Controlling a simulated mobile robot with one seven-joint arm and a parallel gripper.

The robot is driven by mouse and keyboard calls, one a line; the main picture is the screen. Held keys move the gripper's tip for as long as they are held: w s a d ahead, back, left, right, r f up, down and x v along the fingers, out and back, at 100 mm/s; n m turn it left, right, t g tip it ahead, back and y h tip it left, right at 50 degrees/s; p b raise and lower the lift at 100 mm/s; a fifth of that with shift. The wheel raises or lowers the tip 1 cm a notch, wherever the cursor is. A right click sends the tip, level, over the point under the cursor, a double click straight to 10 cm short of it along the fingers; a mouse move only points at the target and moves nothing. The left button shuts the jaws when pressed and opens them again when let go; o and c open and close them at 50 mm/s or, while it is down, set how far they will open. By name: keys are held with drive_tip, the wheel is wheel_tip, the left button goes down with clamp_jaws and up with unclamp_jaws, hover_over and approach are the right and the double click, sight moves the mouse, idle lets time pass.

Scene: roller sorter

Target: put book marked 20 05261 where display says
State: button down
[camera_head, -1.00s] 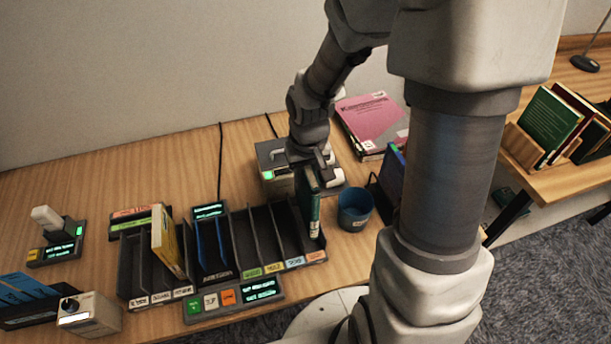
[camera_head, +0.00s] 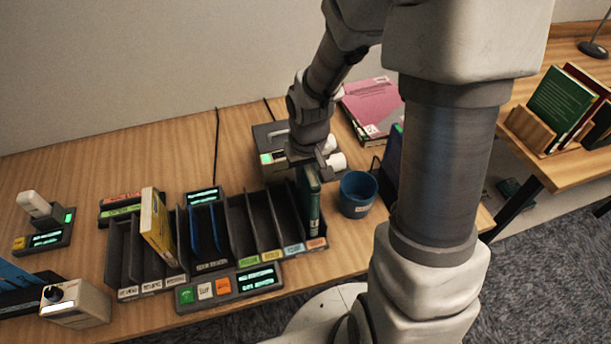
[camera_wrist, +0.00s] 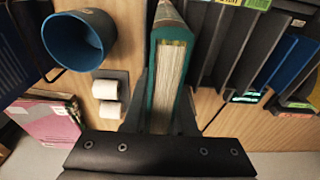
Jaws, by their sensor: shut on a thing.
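My gripper (camera_head: 310,160) is shut on a green book (camera_head: 313,205) and holds it upright at the rightmost slot of the black sorter (camera_head: 112,262). The wrist view shows the green book (camera_wrist: 168,75) between the fingers, its pale page edges toward the camera. Its marking cannot be read. A display panel (camera_head: 256,279) with glowing text stands at the sorter's front beside green, white and orange buttons; its text is too small to read. A yellow book (camera_head: 157,229) leans in a left slot, and a blue item (camera_head: 207,230) is in a middle slot.
A blue cup (camera_head: 357,196) stands just right of the sorter. A pink book (camera_head: 374,108) lies behind it. A grey device (camera_head: 268,140) is behind my gripper. At left are a scanner on its stand (camera_head: 45,225) and a beige box with a knob (camera_head: 76,304).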

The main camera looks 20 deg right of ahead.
drive_tip(key=shift+f+b, duration=0.5)
drive_tip(key=shift+f, duration=0.05)
drive_tip(key=c, duration=0.6)
unclamp_jaws()
drive_tip(key=shift+c, duration=0.2)
wheel_tip(320, 180, up, 17)
drive_tip(key=s+p, duration=0.2)
drive_tip(key=p, duration=0.1)
drive_tip(key=shift+r, duration=0.15)
drive_tip(key=shift+s, duration=0.1)
drive_tip(key=s+r+t, duration=0.4)
drive_tip(key=s+r, duration=0.4)
drive_tip(key=s, duration=0.3)
drive_tip(key=shift+s+a, duration=0.15)
drive_tip(key=shift+s, duration=0.15)
